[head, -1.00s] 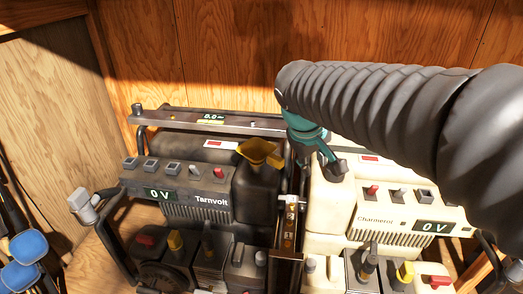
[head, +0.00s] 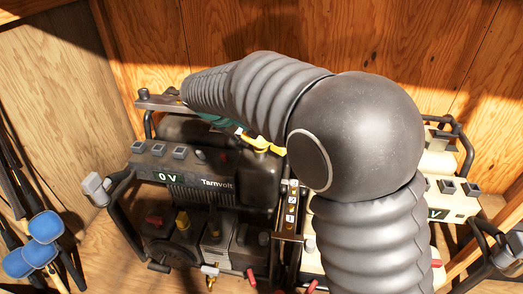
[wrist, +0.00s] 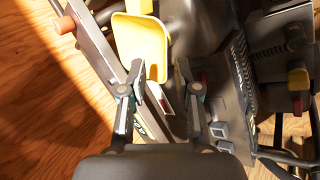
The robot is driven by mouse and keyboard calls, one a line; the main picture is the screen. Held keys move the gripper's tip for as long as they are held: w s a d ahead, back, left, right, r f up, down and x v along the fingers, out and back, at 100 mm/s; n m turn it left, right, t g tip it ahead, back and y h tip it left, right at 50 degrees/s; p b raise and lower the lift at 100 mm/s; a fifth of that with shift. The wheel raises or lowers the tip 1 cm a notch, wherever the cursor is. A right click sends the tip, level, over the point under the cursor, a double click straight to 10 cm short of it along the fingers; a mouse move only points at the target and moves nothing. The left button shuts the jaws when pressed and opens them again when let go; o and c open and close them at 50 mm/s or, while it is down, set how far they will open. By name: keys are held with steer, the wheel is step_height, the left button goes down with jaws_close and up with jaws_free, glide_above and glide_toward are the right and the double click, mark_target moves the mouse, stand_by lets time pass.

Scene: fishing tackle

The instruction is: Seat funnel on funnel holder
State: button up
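The yellow funnel (head: 262,146) shows in the head view at the top of the dark Tarnvolt generator, partly hidden behind my arm. In the wrist view the funnel (wrist: 141,42) lies just beyond my fingertips, its near edge reaching toward the gap between them. My gripper (wrist: 159,70) is open, with a clear gap between its fingers. The right fingertip looks apart from the funnel; whether the left one touches it I cannot tell. I cannot make out the funnel holder with certainty.
The dark Tarnvolt generator (head: 205,182) has a frame rail along its back. A cream generator (head: 455,208) stands to the right, largely covered by my arm. A narrow upright with labels (head: 291,205) stands between them. Wooden walls close in behind and left. Blue-ended tools (head: 45,226) are at left.

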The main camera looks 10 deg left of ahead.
mark_target(253, 145)
steer(key=shift+a+x, duration=0.2)
steer(key=shift+x, duration=1.65)
steer(key=shift+a+x, duration=0.2)
steer(key=shift+x, duration=1.65)
steer(key=shift+s+f, duration=0.15)
jaws_close()
